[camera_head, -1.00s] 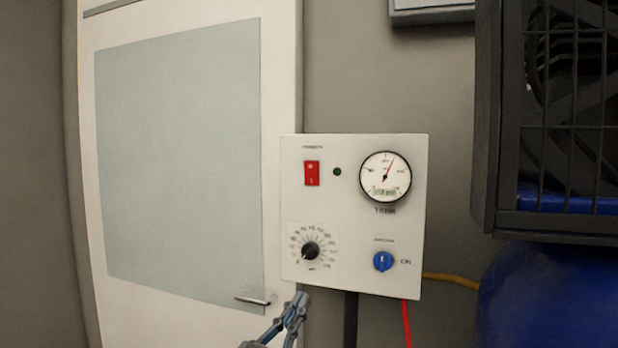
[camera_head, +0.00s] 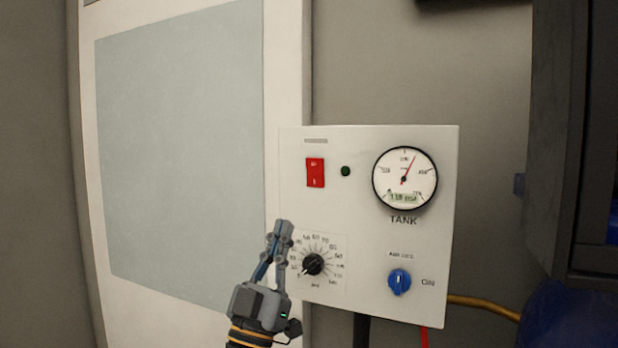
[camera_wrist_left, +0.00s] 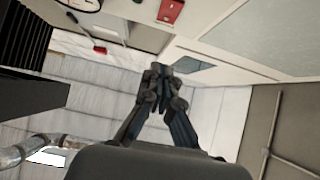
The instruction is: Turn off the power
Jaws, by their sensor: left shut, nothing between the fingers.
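A white control panel (camera_head: 372,150) fills the middle of the head view. It carries a red rocker switch (camera_head: 315,172) at its upper left, with a small dark green lamp (camera_head: 346,171) beside it. A black knob (camera_head: 312,264) with a dial scale is at lower left and a blue knob (camera_head: 399,281) at lower right. My left gripper (camera_head: 280,228) is shut and empty, pointing up, at the panel's left edge, below the red switch. It appears apart from the switch. In the left wrist view the shut fingers (camera_wrist_left: 160,72) are central and the red switch (camera_wrist_left: 170,11) is at the top. My right gripper is not seen.
A round tank gauge (camera_head: 404,179) sits at the panel's upper right. A white door (camera_head: 180,150) with a grey pane stands to the left. A dark frame (camera_head: 570,140) and a yellow hose (camera_head: 485,307) are to the right.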

